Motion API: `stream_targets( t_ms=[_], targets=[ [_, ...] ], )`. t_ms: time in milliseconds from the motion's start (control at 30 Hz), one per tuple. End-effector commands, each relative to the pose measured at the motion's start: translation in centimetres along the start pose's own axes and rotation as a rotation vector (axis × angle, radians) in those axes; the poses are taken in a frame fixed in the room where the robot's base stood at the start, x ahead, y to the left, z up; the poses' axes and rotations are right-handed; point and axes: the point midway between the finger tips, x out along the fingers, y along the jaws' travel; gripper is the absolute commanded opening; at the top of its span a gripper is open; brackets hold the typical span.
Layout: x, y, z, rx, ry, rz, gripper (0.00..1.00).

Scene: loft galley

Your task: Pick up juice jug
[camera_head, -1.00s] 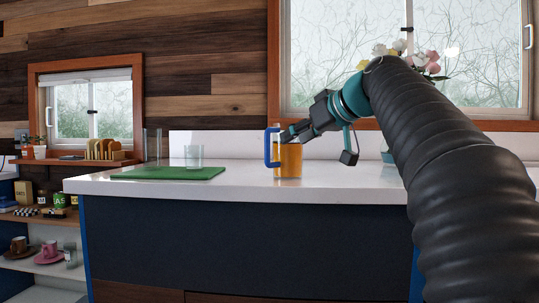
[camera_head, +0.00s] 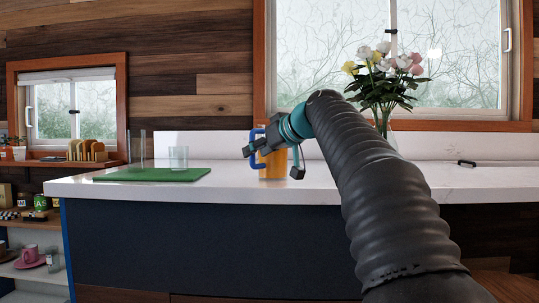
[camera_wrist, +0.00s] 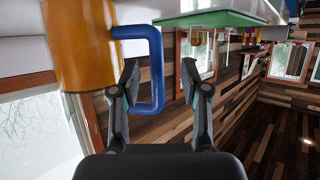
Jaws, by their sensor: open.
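The juice jug, a clear vessel of orange juice with a blue handle, stands upright on the white counter (camera_head: 330,190). Its orange body (camera_head: 273,167) is partly hidden behind my gripper (camera_head: 249,149) in the head view. In the wrist view the body (camera_wrist: 80,45) fills the upper left, and the blue handle (camera_wrist: 157,75) juts to the right. My gripper (camera_wrist: 160,78) is open. The handle's outer bar shows between its fingers, and the left finger overlaps the handle's loop. I cannot tell whether a finger touches the handle.
A green mat (camera_head: 150,175) with a clear glass (camera_head: 179,158) and tall clear pieces lies left of the jug. A vase of flowers (camera_head: 385,82) stands behind my arm. A small dark item (camera_head: 466,163) lies at the right. The counter front is clear.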

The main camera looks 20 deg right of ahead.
Motion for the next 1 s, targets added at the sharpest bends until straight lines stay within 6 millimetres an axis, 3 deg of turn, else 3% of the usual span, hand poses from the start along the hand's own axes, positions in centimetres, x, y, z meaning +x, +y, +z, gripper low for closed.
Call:
stream_targets(
  t_ms=[200, 467, 667, 1000],
  targets=[
    [3.1, 0.3, 0.2, 0.000, -0.002, -0.001, 0.45],
    [3.5, 0.3, 0.2, 0.000, -0.001, 0.001, 0.45],
    [3.5, 0.3, 0.2, 0.000, -0.001, 0.000, 0.00],
    [3.4, 0.3, 0.0, -0.002, 0.003, 0.002, 0.00]
  ],
)
